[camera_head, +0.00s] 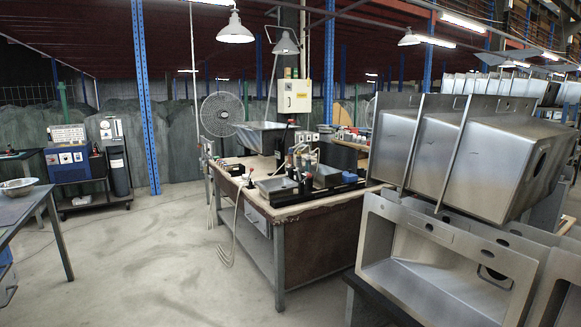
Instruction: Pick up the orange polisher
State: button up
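I cannot make out an orange polisher for certain in the head view. The workbench (318,213) in the middle carries many small items, some with red parts, too small to tell apart. A long black object (325,190) lies along its front edge. My gripper and arm are not in view.
Steel sinks (440,262) are stacked on racks at the right and close off that side. A table with a metal bowl (18,187) stands at the left edge. A blue machine (68,163) on a cart stands behind it. The concrete floor (140,260) between is clear.

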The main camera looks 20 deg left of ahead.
aim_at(290, 166)
jog(key=i+j+u, duration=0.65)
jog(key=i+u, duration=0.8)
jog(key=i, duration=0.2)
jog(key=i+u, duration=0.1)
jog(key=i, duration=1.7)
jog(key=i+l+u, duration=0.1)
jog(key=i, duration=1.7)
jog(key=i+j+z, duration=0.1)
jog(key=i+z, duration=0.25)
jog(key=i+j+z, duration=0.15)
jog(key=i+z, duration=0.2)
jog(key=i+j+z, duration=0.5)
jog(key=z, duration=0.25)
jog(key=i+j+z, duration=0.3)
jog(key=z, duration=0.15)
jog(key=i+j+z, duration=0.3)
jog(key=j+z, duration=0.15)
jog(key=i+j+z, duration=0.2)
jog(key=j+z, duration=0.25)
